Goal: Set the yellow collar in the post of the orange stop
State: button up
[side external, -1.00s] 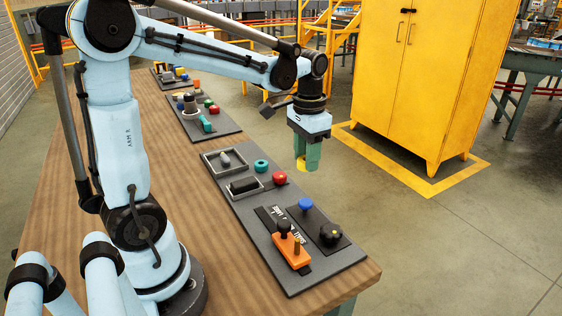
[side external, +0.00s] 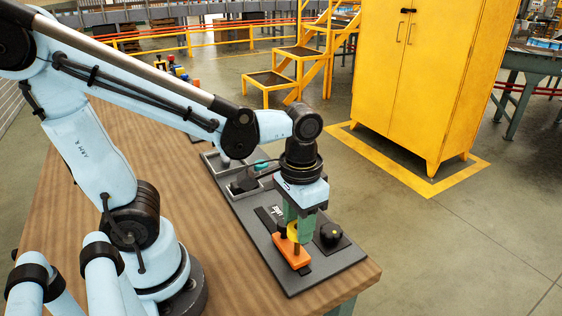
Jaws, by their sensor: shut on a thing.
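My gripper (side external: 297,231) has green fingers and is shut on the yellow collar (side external: 293,232). It points down over the orange stop (side external: 297,259) near the front end of the grey board. The stop's brown post (side external: 297,248) shows just below the collar. I cannot tell whether the collar is above the post or touching its top. The fingers and collar hide much of the stop's far end.
A black star knob (side external: 330,233) stands on a dark plate right of the gripper. The grey board (side external: 335,268) lies on the wooden table (side external: 160,213). Farther back are a teal ring (side external: 262,164) and a grey tray. My arm hides other parts there.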

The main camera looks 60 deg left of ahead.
jog(key=shift+f, duration=2.4)
jog(key=shift+f, duration=0.35)
jog(key=o, duration=1.1)
jog(key=shift+a, duration=0.1)
jog(key=shift+c, duration=0.6)
jog(key=shift+r, duration=3.5)
